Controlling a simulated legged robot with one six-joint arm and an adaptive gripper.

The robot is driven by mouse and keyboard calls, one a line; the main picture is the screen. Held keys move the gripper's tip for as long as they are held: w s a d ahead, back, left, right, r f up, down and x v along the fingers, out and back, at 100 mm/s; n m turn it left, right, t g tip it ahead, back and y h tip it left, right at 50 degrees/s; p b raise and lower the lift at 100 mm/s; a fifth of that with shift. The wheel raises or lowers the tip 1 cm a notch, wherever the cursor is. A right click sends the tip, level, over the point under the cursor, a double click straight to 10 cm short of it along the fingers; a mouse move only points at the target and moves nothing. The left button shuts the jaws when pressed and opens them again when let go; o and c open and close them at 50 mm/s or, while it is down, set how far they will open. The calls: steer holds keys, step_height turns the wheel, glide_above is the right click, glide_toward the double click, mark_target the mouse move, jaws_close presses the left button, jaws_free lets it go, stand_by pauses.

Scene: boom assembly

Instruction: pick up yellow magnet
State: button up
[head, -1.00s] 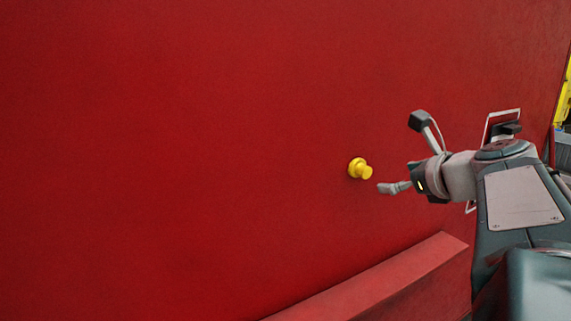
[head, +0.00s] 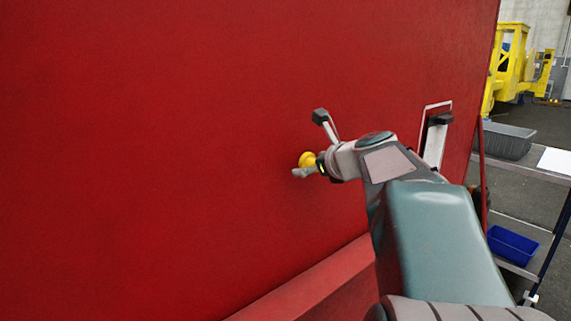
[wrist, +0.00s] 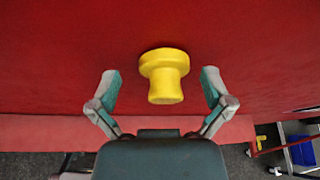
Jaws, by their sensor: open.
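The yellow magnet (head: 307,159) is a round knob with a wide base, stuck on the large red wall (head: 150,160). In the wrist view the yellow magnet (wrist: 164,75) stands out from the wall, centred between my fingers and slightly beyond their tips. My gripper (wrist: 160,85) is open, with one finger on each side of the knob and a visible gap to both. In the head view my gripper (head: 308,171) is at the wall, and its lower finger and wrist partly hide the magnet.
A red ledge (head: 305,290) runs along the wall's lower part. A white frame (head: 435,135) stands out from the wall right of my wrist. Farther right are a shelf with a grey bin (head: 508,140), a blue bin (head: 512,245) and yellow machinery (head: 515,65).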

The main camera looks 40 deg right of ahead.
steer(key=shift+a, duration=0.2)
steer(key=shift+d, duration=0.4)
steer(key=c, duration=1)
steer(key=shift+d, duration=0.25)
steer(key=shift+c, duration=0.9)
steer(key=shift+a, duration=0.15)
